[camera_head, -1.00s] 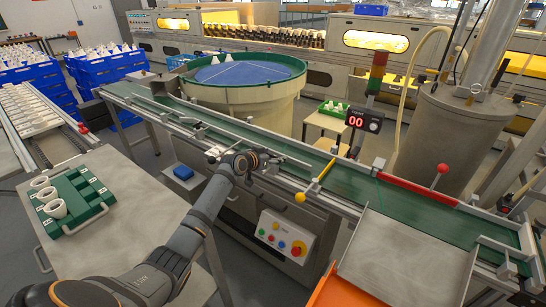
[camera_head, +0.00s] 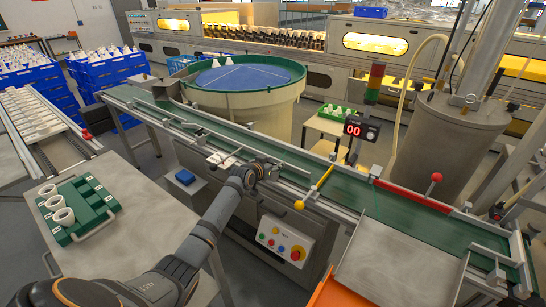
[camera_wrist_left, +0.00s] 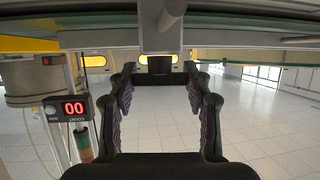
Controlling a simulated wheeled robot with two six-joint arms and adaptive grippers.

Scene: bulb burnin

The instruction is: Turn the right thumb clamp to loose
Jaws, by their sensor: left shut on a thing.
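My left gripper (camera_head: 268,169) is at the front side rail of the green conveyor, right of a pale metal clamp fitting (camera_head: 222,159) on the same rail. In the left wrist view its two dark fingers (camera_wrist_left: 160,82) reach to a small dark piece (camera_wrist_left: 160,65) below a grey post (camera_wrist_left: 160,35). The gripper is shut on this piece, which I take to be the right thumb clamp. The gripper hides most of the clamp in the head view, so its turn angle cannot be read. My right gripper is not in view.
The green conveyor (camera_head: 345,189) runs from upper left to lower right. A yellow bar with a yellow ball (camera_head: 299,204) stands right of my gripper. A button panel (camera_head: 283,242) is below. A red counter display (camera_head: 354,130) reads 00. A green tray (camera_head: 85,222) holds white cups.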

